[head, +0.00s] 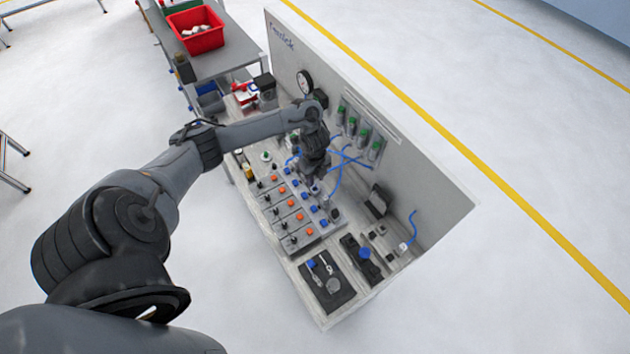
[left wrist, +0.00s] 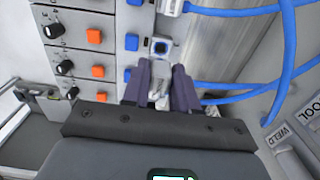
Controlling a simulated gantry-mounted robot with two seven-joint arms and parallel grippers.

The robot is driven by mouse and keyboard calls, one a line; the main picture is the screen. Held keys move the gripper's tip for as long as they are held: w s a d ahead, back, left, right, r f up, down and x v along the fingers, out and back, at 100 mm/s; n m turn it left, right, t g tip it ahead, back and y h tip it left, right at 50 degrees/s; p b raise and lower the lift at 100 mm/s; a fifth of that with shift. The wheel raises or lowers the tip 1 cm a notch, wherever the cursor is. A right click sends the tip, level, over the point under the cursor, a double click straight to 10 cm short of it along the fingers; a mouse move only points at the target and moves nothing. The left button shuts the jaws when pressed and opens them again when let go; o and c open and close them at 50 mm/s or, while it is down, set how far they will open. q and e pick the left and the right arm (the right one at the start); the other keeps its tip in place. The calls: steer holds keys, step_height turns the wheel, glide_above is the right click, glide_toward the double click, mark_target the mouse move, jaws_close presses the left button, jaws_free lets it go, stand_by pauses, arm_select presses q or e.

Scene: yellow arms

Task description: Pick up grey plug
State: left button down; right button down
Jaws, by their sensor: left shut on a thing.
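My left gripper (head: 314,182) is over the far side of the button panel on the workbench. In the left wrist view its two purple-grey fingers (left wrist: 163,75) are shut on a pale grey plug (left wrist: 160,88), seen between them. The plug lies just in front of a square socket (left wrist: 161,46) with a blue centre. I cannot tell whether the plug touches the socket. In the head view the plug is too small and covered by the gripper to make out. My right gripper is not in view.
Rows of orange buttons (left wrist: 95,71) and black knobs lie beside the gripper. Blue cables (left wrist: 240,84) run close to its right. A back wall (head: 430,165) with a gauge (head: 304,82) and green-capped items stands behind. A red bin (head: 196,32) is on a farther table.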

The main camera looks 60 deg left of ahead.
arm_select(q)
steer(key=s+d+r+p, duration=0.1)
steer(key=s+d+r, duration=0.5)
steer(key=s+d, duration=0.2)
steer(key=shift+r+p, duration=0.15)
steer(key=shift+p, duration=0.25)
steer(key=shift+s, duration=0.1)
stand_by(0.4)
